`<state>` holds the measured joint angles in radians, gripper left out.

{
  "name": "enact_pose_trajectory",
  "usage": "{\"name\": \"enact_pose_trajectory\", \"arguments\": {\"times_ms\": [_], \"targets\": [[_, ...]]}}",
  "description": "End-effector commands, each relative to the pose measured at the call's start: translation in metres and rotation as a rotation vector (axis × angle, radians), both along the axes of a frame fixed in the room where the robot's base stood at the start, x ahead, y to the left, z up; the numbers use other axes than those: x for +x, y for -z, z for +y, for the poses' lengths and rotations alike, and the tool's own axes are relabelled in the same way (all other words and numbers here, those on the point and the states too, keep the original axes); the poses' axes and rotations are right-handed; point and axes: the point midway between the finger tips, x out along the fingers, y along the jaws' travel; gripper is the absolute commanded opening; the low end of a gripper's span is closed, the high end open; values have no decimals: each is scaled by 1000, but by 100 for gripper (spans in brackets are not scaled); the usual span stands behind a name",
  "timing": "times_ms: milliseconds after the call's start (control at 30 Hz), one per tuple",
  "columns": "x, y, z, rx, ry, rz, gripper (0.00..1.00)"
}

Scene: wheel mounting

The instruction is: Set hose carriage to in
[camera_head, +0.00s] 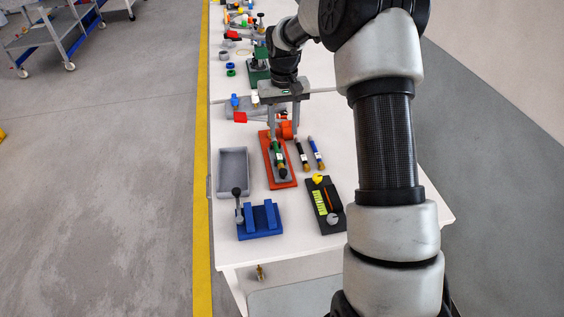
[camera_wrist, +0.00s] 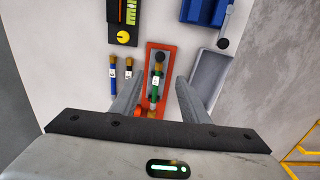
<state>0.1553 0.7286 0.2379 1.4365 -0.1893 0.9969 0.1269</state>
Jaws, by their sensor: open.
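The orange-red base (camera_head: 268,160) stands on the white table and also shows in the wrist view (camera_wrist: 171,53). An orange round part (camera_head: 287,130) is at the base's far end. My gripper (camera_head: 284,133) is open and empty, above this far end. In the wrist view its fingers (camera_wrist: 158,90) are on either side of the hose, apparently not touching it. The carriage's exact travel position is unclear.
A grey tray (camera_head: 222,173) is to the left. A blue fixture (camera_head: 261,221) with an upright lever and a black panel (camera_head: 327,205) with a yellow knob stand nearer.

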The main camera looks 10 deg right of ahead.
Motion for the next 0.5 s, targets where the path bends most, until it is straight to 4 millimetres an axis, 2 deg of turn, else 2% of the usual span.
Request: {"name": "enact_pose_trajectory", "arguments": {"times_ms": [233,500], "targets": [[0,30,0,2,1,6,41],[-1,89,0,2,0,6,41]]}}
